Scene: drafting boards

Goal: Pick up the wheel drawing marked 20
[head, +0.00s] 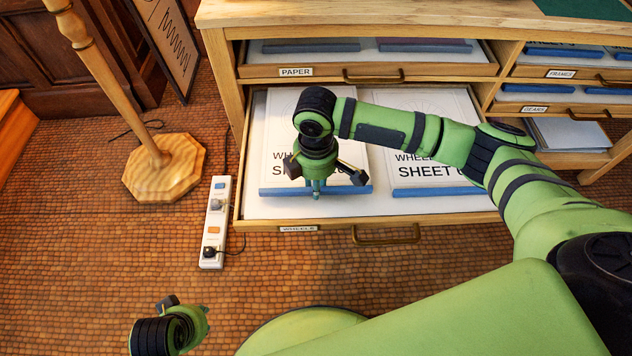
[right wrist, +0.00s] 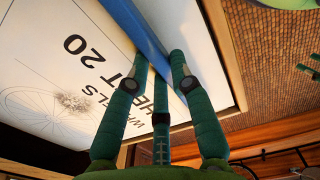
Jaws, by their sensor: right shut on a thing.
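The wheel drawing marked 20 (head: 275,128) is a white sheet with a blue strip along its front edge. It lies at the left of the open drawer labelled WHEELS (head: 298,228). In the right wrist view the drawing (right wrist: 45,60) shows a spoked wheel and "SHEET 20". My right gripper (head: 316,190) points down at the front edge and is shut on the blue strip; its fingertips (right wrist: 163,66) straddle the strip in the wrist view. My left gripper (head: 178,318) shows partly at the lower left; its opening cannot be made out.
A second wheel sheet (head: 435,180) lies to the right in the same drawer, its number partly hidden by my arm. The PAPER drawer (head: 430,70) is just above. A power strip (head: 215,222) and a wooden stand's base (head: 165,170) are on the floor at left.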

